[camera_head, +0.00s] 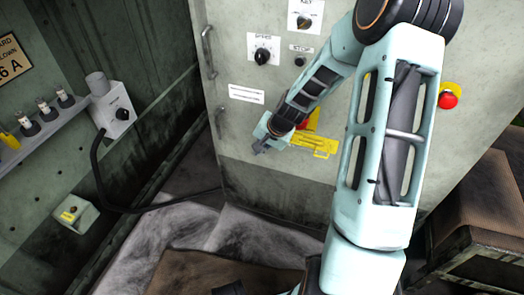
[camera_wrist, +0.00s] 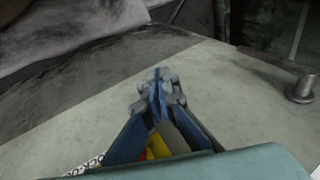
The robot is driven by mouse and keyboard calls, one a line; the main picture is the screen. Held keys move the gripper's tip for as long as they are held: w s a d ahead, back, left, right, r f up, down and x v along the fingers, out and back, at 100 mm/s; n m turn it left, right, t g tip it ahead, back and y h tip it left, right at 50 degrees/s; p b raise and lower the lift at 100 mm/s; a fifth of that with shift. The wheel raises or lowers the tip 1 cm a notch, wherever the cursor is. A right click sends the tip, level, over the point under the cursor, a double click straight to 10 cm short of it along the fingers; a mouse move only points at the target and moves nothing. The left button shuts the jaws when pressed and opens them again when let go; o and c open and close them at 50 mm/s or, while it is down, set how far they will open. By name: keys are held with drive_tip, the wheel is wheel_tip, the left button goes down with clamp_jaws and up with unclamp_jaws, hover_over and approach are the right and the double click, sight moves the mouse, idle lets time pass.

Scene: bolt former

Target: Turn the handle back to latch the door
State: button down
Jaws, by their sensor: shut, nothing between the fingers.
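The pale grey cabinet door (camera_head: 238,105) fills the middle of the head view and looks flush with the cabinet. A small metal handle (camera_head: 220,122) sits low near its left edge. In the wrist view a grey metal handle with a round stub (camera_wrist: 302,88) shows at the right edge, partly cut off. A longer bar handle (camera_head: 208,52) is higher on the same edge. My gripper (camera_head: 259,149) is shut and empty, below and right of the small handle and apart from it. In the wrist view its closed fingertips (camera_wrist: 160,80) point toward the panel's edge.
A red part and a yellow label (camera_head: 314,145) are partly behind my arm. A black dial (camera_head: 262,56) and a red stop button (camera_head: 448,99) are on the cabinet. A grey box with a black hose (camera_head: 118,115) is on the left wall.

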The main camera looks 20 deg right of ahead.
drive_tip(key=shift+s+d, duration=0.45)
drive_tip(key=shift+s, duration=0.1)
